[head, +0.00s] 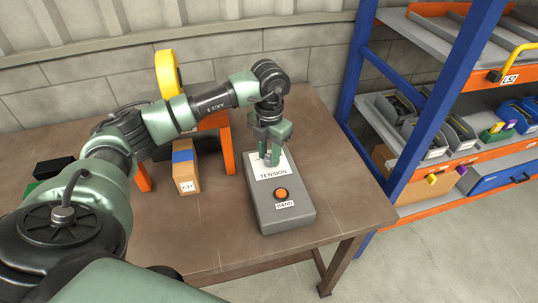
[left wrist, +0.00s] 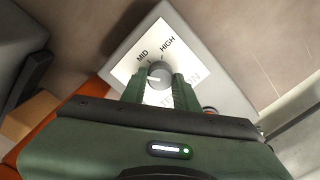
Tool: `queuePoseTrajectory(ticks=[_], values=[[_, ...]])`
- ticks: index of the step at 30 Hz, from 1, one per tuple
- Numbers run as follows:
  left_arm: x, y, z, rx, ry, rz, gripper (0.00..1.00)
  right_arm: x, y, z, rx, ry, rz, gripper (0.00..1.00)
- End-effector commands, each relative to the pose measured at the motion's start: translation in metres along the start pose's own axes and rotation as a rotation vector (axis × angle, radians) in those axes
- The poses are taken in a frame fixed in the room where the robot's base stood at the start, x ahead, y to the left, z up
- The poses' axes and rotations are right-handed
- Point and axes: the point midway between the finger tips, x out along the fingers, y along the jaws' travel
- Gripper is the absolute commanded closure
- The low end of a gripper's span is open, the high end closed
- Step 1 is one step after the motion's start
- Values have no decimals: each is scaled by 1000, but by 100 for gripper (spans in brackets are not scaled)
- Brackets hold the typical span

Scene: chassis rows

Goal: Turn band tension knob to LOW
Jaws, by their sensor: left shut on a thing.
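The grey tension box (head: 287,217) stands on the table, with a white plate marked TENSION on its top and an orange button (head: 281,193) above a BAND label. The round grey knob (left wrist: 160,73) sits on the plate in the left wrist view. Its white mark points left in that picture, away from MID and HIGH. No LOW label shows; the left finger covers part of the plate there. My left gripper (head: 270,157) is shut on the knob from above, one finger on each side (left wrist: 158,82). My right gripper is in neither view.
A cardboard box (head: 186,171) with blue tape lies left of the tension box, near an orange stand (head: 227,157) and a yellow ring (head: 167,73). A blue-framed shelf (head: 353,75) with bins stands to the right. The table's front right is clear.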

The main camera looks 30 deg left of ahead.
Motion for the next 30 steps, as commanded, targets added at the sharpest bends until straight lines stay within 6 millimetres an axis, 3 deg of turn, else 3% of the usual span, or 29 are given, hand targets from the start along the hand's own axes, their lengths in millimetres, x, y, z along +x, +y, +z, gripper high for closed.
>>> queuePoseTrajectory(ticks=[12,30], values=[[-1,0,1,-238,-4,0,100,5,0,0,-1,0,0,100],[-2,0,1,-291,-5,0,100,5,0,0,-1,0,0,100]])
